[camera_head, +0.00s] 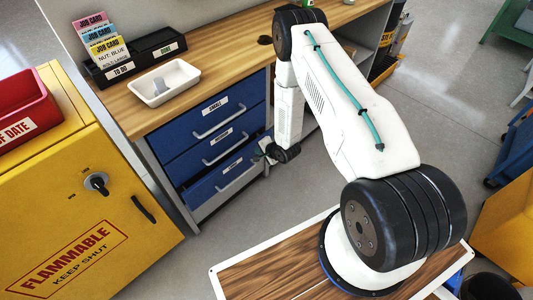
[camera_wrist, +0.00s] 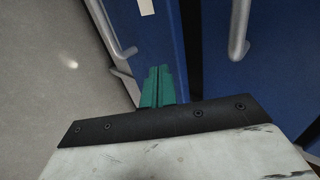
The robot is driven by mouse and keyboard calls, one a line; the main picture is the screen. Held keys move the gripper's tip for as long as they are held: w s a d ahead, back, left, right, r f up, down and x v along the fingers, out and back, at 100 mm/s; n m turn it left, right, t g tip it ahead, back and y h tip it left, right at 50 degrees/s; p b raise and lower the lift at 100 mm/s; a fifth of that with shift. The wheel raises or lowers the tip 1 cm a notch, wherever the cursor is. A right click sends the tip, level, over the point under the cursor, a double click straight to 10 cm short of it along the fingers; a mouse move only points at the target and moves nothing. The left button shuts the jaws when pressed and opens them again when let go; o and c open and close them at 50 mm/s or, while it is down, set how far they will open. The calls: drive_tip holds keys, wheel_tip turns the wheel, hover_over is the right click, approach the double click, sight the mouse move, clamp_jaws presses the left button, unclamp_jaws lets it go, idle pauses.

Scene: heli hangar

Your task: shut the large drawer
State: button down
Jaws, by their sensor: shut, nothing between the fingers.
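The workbench holds a stack of three blue drawers. The bottom drawer (camera_head: 207,187), seemingly the large one, has a silver handle (camera_head: 229,176) and a label too small to read. It seems to stand out a little from the drawer above. My gripper (camera_head: 266,148) is shut and empty at the right end of the bottom drawer's front. In the wrist view my green fingertips (camera_wrist: 158,85) are together, close in front of a blue drawer panel (camera_wrist: 155,40); I cannot tell whether they touch. A dark gap separates this panel from another blue drawer front (camera_wrist: 265,75).
The middle drawer (camera_head: 205,147) and top drawer (camera_head: 215,115) look shut. A yellow flammables cabinet (camera_head: 60,200) stands at left. A white tray (camera_head: 163,82) and black card holder (camera_head: 135,55) sit on the wooden bench top (camera_head: 220,50). Grey floor (camera_head: 250,222) before the drawers is clear.

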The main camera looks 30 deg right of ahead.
sight(249, 144)
drive_tip(key=shift+w+a, duration=0.3)
drive_tip(key=shift+w, duration=0.65)
drive_tip(key=w, duration=0.2)
drive_tip(key=w+a, duration=0.1)
drive_tip(key=w, duration=0.1)
drive_tip(key=shift+w+a, duration=0.2)
drive_tip(key=shift+w, duration=0.05)
drive_tip(key=shift+w+r, duration=0.1)
drive_tip(key=shift+w, duration=0.05)
drive_tip(key=shift+a, duration=0.1)
